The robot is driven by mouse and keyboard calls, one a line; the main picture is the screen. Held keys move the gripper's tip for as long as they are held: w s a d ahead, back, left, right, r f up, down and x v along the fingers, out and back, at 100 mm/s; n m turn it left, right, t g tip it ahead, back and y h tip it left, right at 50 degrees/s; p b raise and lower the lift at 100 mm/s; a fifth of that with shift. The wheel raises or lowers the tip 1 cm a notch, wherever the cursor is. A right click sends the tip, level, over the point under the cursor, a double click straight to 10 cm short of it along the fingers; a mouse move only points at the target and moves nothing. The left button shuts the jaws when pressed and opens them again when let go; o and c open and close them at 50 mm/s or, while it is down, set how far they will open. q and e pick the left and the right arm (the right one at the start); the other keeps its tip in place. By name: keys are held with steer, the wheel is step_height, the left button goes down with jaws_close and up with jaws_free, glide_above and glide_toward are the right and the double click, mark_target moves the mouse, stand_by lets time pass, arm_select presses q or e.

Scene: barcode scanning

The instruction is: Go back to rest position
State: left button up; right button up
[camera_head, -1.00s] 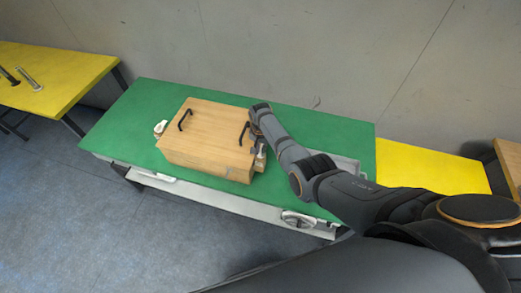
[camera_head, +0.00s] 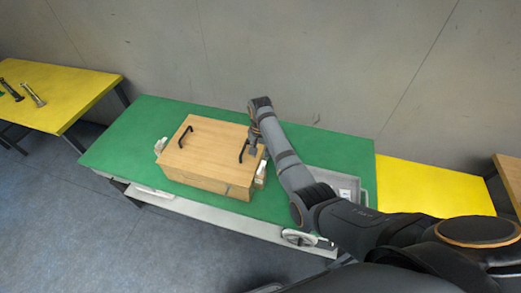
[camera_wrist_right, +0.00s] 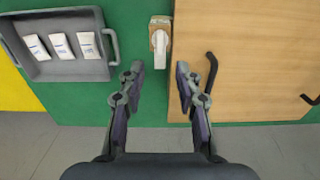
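My right arm reaches in from the right in the head view, over the green table (camera_head: 140,120). My right gripper (camera_head: 254,143) is above the right end of the wooden box (camera_head: 205,160). In the right wrist view the gripper (camera_wrist_right: 159,78) is open, with nothing between its fingers. A white scanner-like device (camera_wrist_right: 160,42) on a small holder stands beside the box (camera_wrist_right: 240,50), beyond the fingertips. It also shows at the box's right end in the head view (camera_head: 261,171). My left gripper is not in view.
A grey tray (camera_wrist_right: 75,73) with 3 white packets lies left of the device in the wrist view. A white item (camera_head: 160,145) stands at the box's left end. Black handles (camera_head: 185,136) stick up from the box. A yellow table (camera_head: 75,95) is at left; a wall is behind.

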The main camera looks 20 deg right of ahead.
step_height(320, 180, up, 2)
steer(key=shift+r, duration=0.15)
stand_by(0.4)
